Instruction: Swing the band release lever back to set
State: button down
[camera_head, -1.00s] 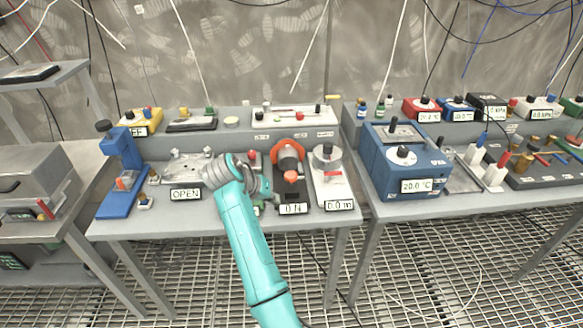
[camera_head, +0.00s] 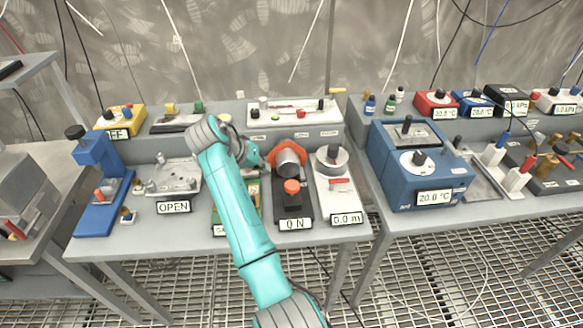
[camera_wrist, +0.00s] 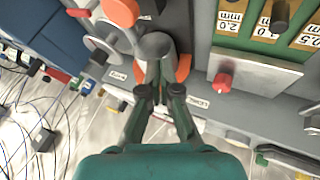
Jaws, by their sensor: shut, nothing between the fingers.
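The band device (camera_head: 293,206) is a dark block with an orange-red ring (camera_head: 272,157), a grey cylinder (camera_head: 289,163) and an orange-red knob (camera_head: 291,186). Its display reads 0 N. I cannot tell for certain which part is the release lever. My gripper (camera_head: 256,157) is at the left side of the ring, partly hidden by my wrist. In the wrist view my gripper (camera_wrist: 160,78) is shut and empty, its tips close to the grey cylinder (camera_wrist: 155,45). Orange parts show on both sides of it. I cannot tell whether the tips touch.
A green gauge plate (camera_head: 252,200) lies left of the band device, partly behind my arm. A white unit reading 0.0 m (camera_head: 338,192) stands close on the right. A plate marked OPEN (camera_head: 172,180) and a blue press (camera_head: 95,170) stand further left. A blue bath (camera_head: 415,165) is on the right-hand table.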

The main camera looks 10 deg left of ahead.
aim_at(302, 177)
dwell(0.3)
jog(key=x, duration=1)
jog(key=d, duration=0.3)
jog(key=shift+w, duration=0.4)
jog(key=shift+w+d, duration=0.15)
jog(key=shift+d, duration=0.3)
